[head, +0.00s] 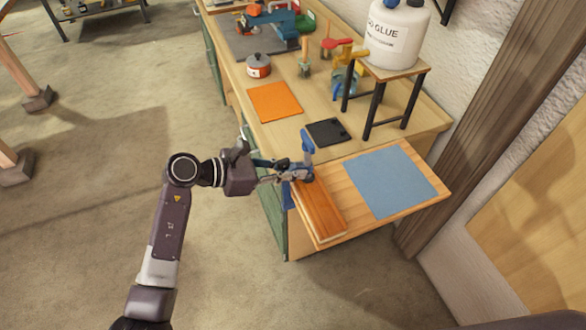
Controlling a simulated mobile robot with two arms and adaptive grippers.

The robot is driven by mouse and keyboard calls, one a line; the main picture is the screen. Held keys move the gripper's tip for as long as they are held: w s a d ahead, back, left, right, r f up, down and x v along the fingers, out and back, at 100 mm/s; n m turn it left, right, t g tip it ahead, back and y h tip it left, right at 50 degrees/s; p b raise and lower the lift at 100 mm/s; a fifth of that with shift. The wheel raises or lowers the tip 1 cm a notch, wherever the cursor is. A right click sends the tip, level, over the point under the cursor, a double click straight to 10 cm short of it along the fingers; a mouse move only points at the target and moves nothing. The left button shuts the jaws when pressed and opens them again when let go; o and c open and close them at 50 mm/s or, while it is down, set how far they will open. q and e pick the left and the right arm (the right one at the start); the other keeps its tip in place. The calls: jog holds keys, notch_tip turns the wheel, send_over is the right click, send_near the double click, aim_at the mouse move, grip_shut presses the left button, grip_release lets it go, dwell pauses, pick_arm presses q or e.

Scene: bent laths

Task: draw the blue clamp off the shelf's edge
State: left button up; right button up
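The blue clamp (307,142) is at the left edge of the wooden shelf (348,163), beside the reddish-brown board (321,209). Its upper part stands above the shelf, and a blue part shows below the edge. My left gripper (298,172) reaches in from the left and is at the clamp, overlapping its middle in the head view. The fingers are small and mixed with the clamp, so I cannot tell whether they are closed on it. My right gripper is out of view.
A blue mat (390,181) lies on the shelf right of the board. Behind are a black tablet-like item (327,132), an orange sheet (274,102) and a small stand (398,75) bearing a white glue jug (396,35). Open floor lies left of the bench.

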pick_arm(q)
jog(key=shift+r, duration=0.1)
grip_shut()
jog(key=shift+a, duration=0.1)
jog(key=s+a+b, duration=0.1)
jog(key=s+a, duration=0.2)
jog(key=a, duration=0.6)
jog(key=shift+a, duration=0.15)
dwell(0.9)
jog(key=shift+r, duration=0.15)
jog(key=shift+s+a+r+p, duration=0.15)
jog(key=shift+s+a+r, duration=0.05)
jog(key=shift+a+r, duration=0.45)
jog(key=shift+s+a+r+p, duration=0.2)
jog(key=shift+s+a+r, duration=0.05)
jog(key=shift+a+r, duration=0.4)
jog(key=shift+s+a+r+p, duration=0.15)
jog(key=shift+s+a+r, duration=0.05)
jog(key=shift+a+r, duration=0.45)
